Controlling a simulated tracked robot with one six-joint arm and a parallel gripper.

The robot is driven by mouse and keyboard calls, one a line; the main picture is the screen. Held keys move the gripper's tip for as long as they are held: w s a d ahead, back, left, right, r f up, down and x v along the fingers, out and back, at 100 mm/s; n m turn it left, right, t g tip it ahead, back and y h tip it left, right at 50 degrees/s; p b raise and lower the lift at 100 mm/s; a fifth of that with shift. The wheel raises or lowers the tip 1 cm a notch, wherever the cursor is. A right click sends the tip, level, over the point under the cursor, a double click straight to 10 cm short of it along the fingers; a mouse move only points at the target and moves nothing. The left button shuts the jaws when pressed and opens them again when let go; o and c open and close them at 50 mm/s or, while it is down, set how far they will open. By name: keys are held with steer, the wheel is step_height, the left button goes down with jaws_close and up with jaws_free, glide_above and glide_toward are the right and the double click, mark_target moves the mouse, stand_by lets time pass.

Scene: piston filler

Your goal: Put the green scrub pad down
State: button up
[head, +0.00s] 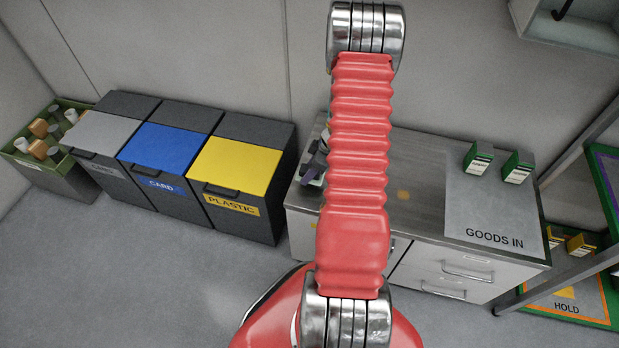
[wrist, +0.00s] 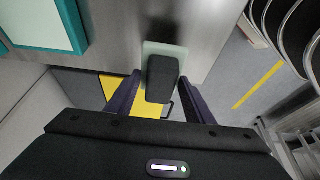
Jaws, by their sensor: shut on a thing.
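The green scrub pad (wrist: 164,48) shows in the wrist view as a pale green plate with a dark block on top. My gripper (wrist: 160,82) has its two dark purple fingers on either side of the block and is shut on it. Behind the pad is a grey metal surface (wrist: 205,30) with its edge close by. I cannot tell whether the pad touches that surface. In the head view my red arm hides most of the gripper; purple-grey parts show just left of the arm, over the worktop's left end. The pad is not clear there.
The steel worktop (head: 419,160) carries a GOODS IN mat (head: 490,215) with two green boxes (head: 478,158) on it. Bins with grey, blue and yellow lids (head: 236,165) stand left. A shelf rack with a HOLD mat (head: 570,306) is right. Bare worktop lies between arm and mat.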

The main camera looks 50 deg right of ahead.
steer(key=shift+f, duration=0.1)
steer(key=shift+f, duration=2)
steer(key=o, duration=1)
steer(key=shift+f, duration=0.1)
steer(key=shift+v, duration=6.1)
steer(key=shift+w, duration=0.1)
